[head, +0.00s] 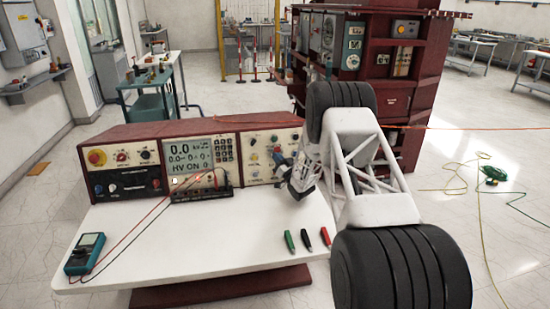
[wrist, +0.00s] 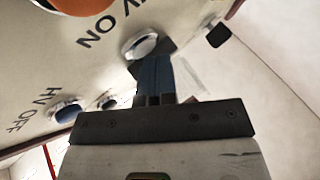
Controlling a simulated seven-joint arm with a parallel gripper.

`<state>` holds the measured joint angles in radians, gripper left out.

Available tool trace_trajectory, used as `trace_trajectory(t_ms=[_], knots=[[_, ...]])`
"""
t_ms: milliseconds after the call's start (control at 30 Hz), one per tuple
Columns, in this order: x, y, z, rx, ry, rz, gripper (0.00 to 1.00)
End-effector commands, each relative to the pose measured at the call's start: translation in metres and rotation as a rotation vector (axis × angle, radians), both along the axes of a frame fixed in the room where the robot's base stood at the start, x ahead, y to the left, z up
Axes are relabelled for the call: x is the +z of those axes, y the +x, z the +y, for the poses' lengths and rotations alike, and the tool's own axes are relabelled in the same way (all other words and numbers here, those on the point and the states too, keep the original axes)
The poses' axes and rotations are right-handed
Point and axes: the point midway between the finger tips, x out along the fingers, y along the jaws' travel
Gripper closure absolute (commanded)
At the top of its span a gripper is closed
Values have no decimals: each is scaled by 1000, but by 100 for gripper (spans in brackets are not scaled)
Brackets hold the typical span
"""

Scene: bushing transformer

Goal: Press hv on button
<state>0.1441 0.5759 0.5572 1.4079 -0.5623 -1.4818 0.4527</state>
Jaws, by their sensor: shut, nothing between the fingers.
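The right-hand control panel (head: 255,145) of the console carries several knobs and buttons. In the wrist view the lettering is upside down, with the HV ON label (wrist: 110,25) near a pale round button (wrist: 143,44) in a silver ring. The HV OFF label (wrist: 52,108) has a dark blue button (wrist: 68,112) beside it. My gripper (head: 284,166) is at the panel's right part. In the wrist view my gripper (wrist: 153,72) is shut and empty, its blue-grey fingers at the pale button's edge, partly covering it. I cannot tell whether they touch it.
An orange button (wrist: 82,3) is cut off at the wrist view's top. The display (head: 190,158) reads HV ON with a 0. The white tabletop (head: 230,225) holds a multimeter (head: 85,253) with leads and three coloured clips (head: 307,239). A dark red cabinet (head: 400,100) stands behind my arm.

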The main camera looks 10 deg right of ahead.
Motion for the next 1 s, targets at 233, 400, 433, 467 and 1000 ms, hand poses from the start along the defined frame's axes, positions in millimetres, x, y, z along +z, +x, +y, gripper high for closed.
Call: trace_trajectory(t_ms=[233,400,433,467,1000], knots=[[0,-2,0,0,0,0,100],[2,-8,0,0,0,0,100],[3,-9,0,0,0,0,100],[3,-10,0,0,0,0,100],[4,-17,0,0,0,0,100]])
